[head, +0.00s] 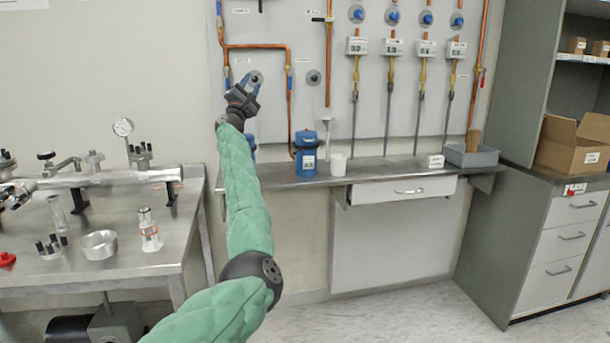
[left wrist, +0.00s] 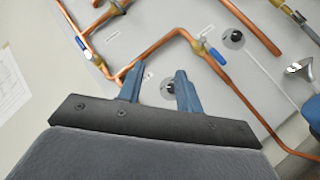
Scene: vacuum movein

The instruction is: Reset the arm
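My left arm, in a green sleeve, reaches up and forward from the bottom of the head view. Its gripper (head: 248,84) is in front of the grey wall panel, close to the copper pipes. In the left wrist view the two blue fingers (left wrist: 159,88) stand apart with nothing between them, so the gripper is open and empty. Behind them are a copper pipe (left wrist: 150,52) and a round black-centred fitting on the panel. I cannot tell whether a finger touches the panel or pipe. My right gripper is in neither view.
A narrow wall shelf (head: 385,170) holds a blue canister (head: 306,155), a white cup (head: 338,165) and a grey bin (head: 470,155). A metal bench (head: 120,255) with a steel tube and glassware stands left. A cabinet (head: 545,235) with a cardboard box (head: 572,144) stands right. The floor between is clear.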

